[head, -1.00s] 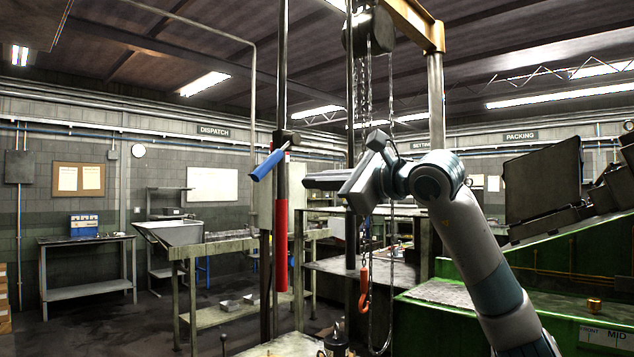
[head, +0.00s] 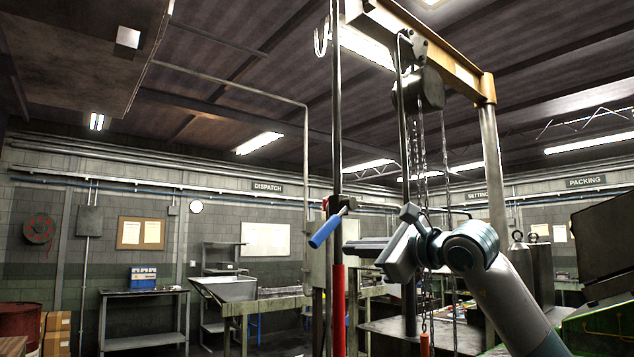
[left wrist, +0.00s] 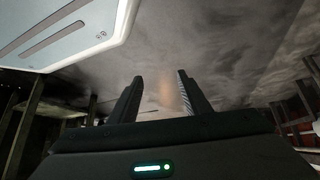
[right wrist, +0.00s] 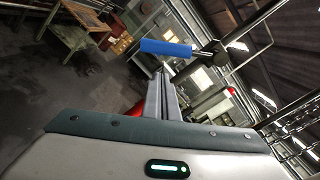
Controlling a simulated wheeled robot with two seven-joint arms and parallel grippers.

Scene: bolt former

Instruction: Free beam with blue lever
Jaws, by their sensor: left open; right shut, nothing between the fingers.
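The blue lever (head: 327,231) sticks out to the lower left from a dark clamp on an upright post with a red sleeve (head: 338,310). It also shows in the right wrist view (right wrist: 166,48), ahead of the fingers. My right gripper (head: 352,247) is shut and empty, just right of the post and a little below the lever; in the right wrist view its fingers (right wrist: 162,85) are together and apart from the lever. The yellow beam (head: 440,50) is overhead with the chain hoist (head: 421,90) below it. My left gripper (left wrist: 160,80) is open and empty, seen only in its wrist view.
A hook (head: 321,40) hangs at the top near the post. Chains (head: 420,150) hang right of the post, behind my right arm. Green machinery (head: 600,325) is at the lower right.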

